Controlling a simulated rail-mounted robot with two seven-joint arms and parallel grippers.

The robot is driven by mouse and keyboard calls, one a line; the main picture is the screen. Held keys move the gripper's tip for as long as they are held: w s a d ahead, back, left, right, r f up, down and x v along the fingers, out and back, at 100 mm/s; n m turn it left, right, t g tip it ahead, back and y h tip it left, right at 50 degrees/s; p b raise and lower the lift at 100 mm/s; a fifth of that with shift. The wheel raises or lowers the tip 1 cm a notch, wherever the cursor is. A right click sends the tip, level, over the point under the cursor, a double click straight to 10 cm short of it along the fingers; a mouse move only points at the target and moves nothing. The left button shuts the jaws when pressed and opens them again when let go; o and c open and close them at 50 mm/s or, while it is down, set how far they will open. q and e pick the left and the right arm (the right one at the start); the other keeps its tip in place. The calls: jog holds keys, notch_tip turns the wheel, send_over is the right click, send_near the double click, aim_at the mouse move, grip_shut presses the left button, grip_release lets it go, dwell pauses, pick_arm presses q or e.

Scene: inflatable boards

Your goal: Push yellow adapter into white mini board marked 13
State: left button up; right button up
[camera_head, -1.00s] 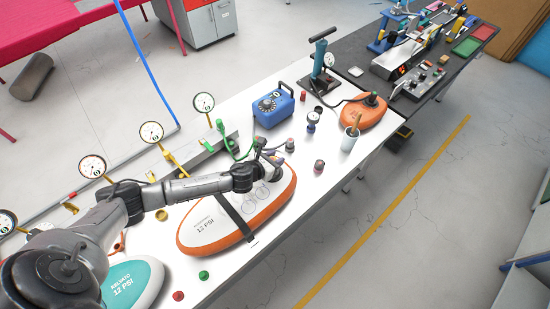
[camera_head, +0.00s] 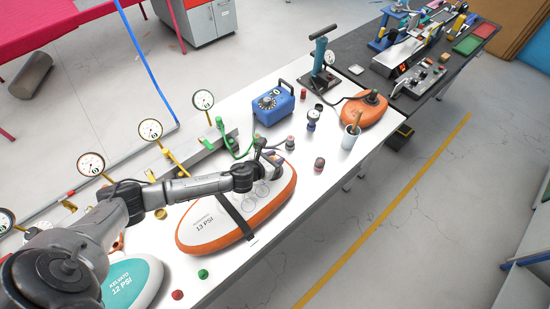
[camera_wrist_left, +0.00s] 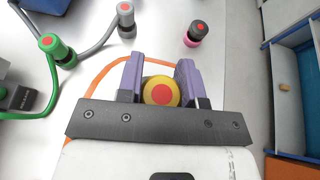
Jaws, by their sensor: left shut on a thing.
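The white mini board (camera_head: 205,232) with an orange rim and the mark 13 PSI lies on the white table, with a black strap across it. My left arm reaches over it from the left. My left gripper (camera_head: 272,158) is at the board's far end. In the left wrist view the gripper (camera_wrist_left: 160,88) is shut on the yellow adapter (camera_wrist_left: 161,92), which has a red top and sits between the purple fingers. The adapter is over the board's orange rim (camera_wrist_left: 97,75); whether it is seated in the board cannot be told. My right gripper is not in view.
A green adapter (camera_wrist_left: 56,48) on a hose, a grey adapter (camera_wrist_left: 125,17) and a dark adapter with a red top (camera_wrist_left: 195,33) stand nearby. A blue box (camera_head: 273,105) stands behind. A teal board (camera_head: 133,283) lies at the front left.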

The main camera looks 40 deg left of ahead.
pick_arm(q)
jog(key=shift+f+b, duration=0.5)
jog(key=shift+f, duration=0.25)
jog(key=o, duration=1)
jog(key=shift+o, duration=0.2)
jog(key=v, duration=1.2)
jog(key=shift+s, duration=0.3)
jog(key=shift+s+r, duration=0.35)
jog(key=shift+s, duration=0.25)
